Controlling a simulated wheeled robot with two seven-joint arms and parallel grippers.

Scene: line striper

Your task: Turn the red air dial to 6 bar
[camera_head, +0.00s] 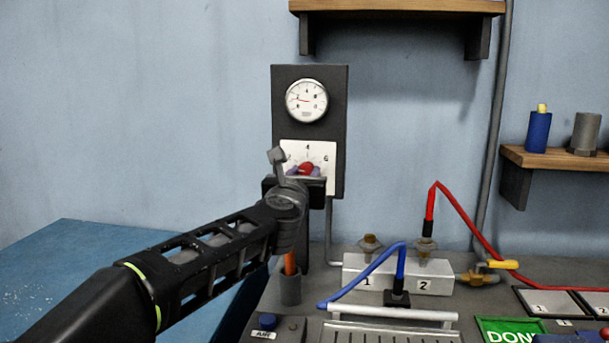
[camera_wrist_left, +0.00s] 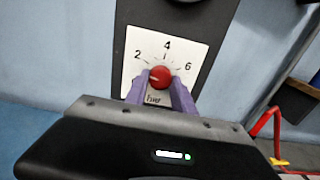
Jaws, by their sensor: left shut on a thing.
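The red air dial (camera_head: 306,168) sits on a white plate marked 2, 4 and 6, on a dark wall panel (camera_head: 311,130). In the left wrist view the dial (camera_wrist_left: 160,75) shows between the two purple fingertips of my left gripper (camera_wrist_left: 161,84), which is shut on it. A small pale mark on the dial appears on its left side, toward the 2 side of the scale. The round gauge (camera_head: 306,100) above has its red needle pointing left. In the head view my wrist hides the lower part of the plate. My right gripper is out of view.
Right of the panel, a bench holds a valve block (camera_head: 397,274) labelled 1 and 2, with a blue hose (camera_head: 362,276) and a red hose (camera_head: 464,217). A grey cup (camera_head: 290,287) stands below my left wrist. Wooden shelves are on the wall.

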